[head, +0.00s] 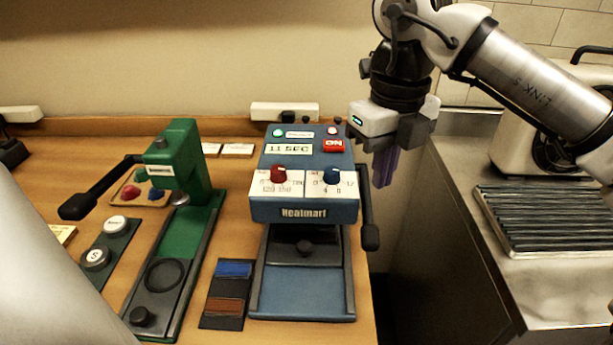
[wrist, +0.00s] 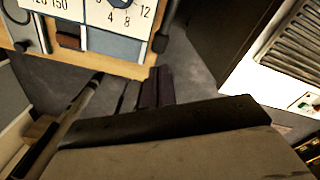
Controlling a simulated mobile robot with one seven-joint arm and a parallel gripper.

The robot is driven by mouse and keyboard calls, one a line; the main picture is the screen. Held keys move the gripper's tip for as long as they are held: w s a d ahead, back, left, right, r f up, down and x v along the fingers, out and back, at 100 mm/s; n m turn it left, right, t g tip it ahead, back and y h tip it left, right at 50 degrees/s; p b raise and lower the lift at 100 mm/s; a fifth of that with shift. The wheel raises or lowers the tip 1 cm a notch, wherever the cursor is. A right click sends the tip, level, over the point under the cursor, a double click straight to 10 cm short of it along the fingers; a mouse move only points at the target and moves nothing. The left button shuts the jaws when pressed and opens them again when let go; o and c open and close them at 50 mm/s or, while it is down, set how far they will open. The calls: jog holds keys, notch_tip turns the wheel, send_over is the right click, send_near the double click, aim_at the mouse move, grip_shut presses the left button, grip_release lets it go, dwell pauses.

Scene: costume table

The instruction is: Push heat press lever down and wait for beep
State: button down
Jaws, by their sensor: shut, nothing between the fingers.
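The blue Heatmart heat press (head: 305,210) stands at the right end of the wooden table. Its panel reads 11 SEC beside a red ON sign, above a red and a blue dial. The lever (head: 367,205), with a black grip at its near end, runs along the press's right side. My gripper (head: 384,178) points down with its purple fingers shut and empty, just right of the press near the lever's far end. Whether it touches the lever is unclear. The wrist view shows the fingers (wrist: 152,88) below the dial panel (wrist: 110,22).
A green press (head: 175,200) with a black handle stands left. Blue and brown swatches (head: 228,290) lie between the presses. A white power strip (head: 285,111) is behind. Right, past a gap, a steel counter holds a ribbed tray (head: 550,220) and an appliance (head: 545,135).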

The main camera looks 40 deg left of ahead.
notch_tip(320, 180, up, 6)
jog(key=p, duration=0.4)
jog(key=shift+r, duration=0.15)
dwell(0.4)
